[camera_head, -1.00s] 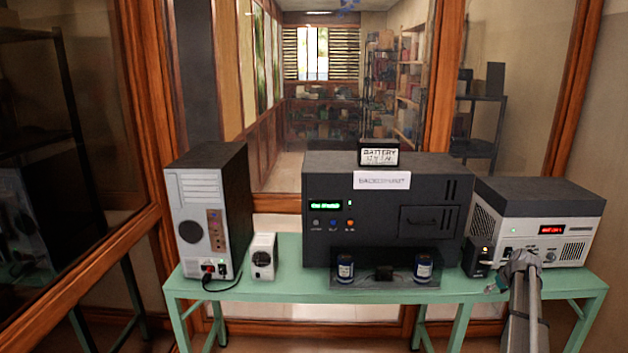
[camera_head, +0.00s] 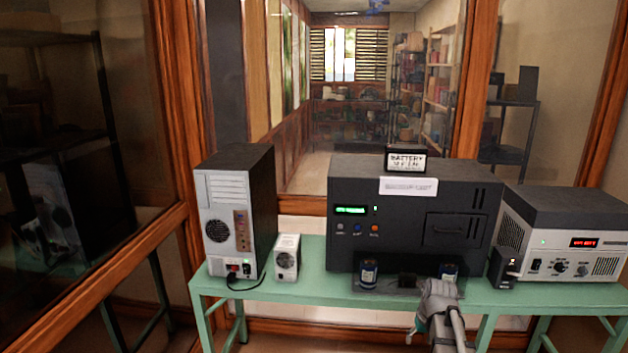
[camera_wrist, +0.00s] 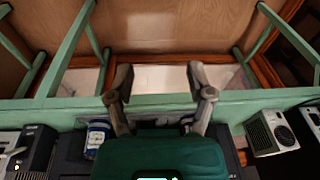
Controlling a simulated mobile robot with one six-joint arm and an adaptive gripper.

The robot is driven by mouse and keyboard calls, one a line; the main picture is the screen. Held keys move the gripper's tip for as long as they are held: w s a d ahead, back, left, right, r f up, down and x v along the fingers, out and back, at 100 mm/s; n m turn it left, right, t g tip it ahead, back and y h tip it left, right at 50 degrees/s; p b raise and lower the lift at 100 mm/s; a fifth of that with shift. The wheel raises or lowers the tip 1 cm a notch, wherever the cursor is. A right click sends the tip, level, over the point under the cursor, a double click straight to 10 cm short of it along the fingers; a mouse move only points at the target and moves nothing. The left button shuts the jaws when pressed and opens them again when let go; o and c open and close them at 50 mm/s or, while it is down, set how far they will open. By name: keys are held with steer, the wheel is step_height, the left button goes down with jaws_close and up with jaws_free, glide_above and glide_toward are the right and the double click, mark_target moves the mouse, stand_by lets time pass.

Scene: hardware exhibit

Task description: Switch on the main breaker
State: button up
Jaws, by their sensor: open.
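No thing in view is clearly labelled as the main breaker, so I cannot tell which part it is. A small black box with a green light (camera_head: 503,267) stands against the left side of the white power unit (camera_head: 565,240). The white-fronted tower (camera_head: 228,222) at the left has a small red switch (camera_head: 233,268) near its bottom. My gripper (camera_head: 437,288) is at the table's front edge, overlapping the right blue canister (camera_head: 449,270). In the wrist view my gripper (camera_wrist: 160,82) has its fingers spread with nothing between them.
The dark central cabinet (camera_head: 400,225) has a green display and buttons. A left blue canister (camera_head: 368,273) stands before it. A small white box (camera_head: 286,258) stands beside the tower. The green table (camera_head: 310,292) has a clear front strip. Glass and wooden frames stand behind.

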steer(key=s+a+g, duration=0.1)
steer(key=s+a, duration=1.1)
steer(key=shift+s+a+r+g+h+p, duration=0.25)
steer(key=shift+r+g+h+p, duration=0.05)
steer(key=shift+h+p, duration=0.1)
stand_by(1.6)
